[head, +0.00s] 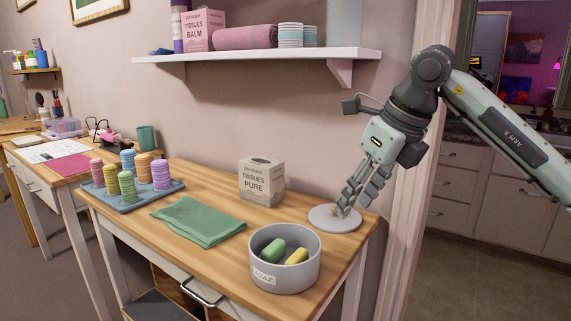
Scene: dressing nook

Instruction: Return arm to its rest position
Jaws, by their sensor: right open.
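My right gripper (353,195) comes in from the right and points down over a round pale dish (334,224) at the right end of the wooden table. Its fingers are open, with the tips low over the dish's far part. A small yellowish spot shows at the fingertips, too small to identify. I cannot tell whether the fingers touch anything. My left gripper is out of view.
The table (190,188) holds a grey bowl (284,278) with green and yellow soaps, a tissue box (261,181), a green cloth (200,221) and a tray (132,199) of colored stacks. A wall shelf (262,55) and door frame (407,200) flank my right arm.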

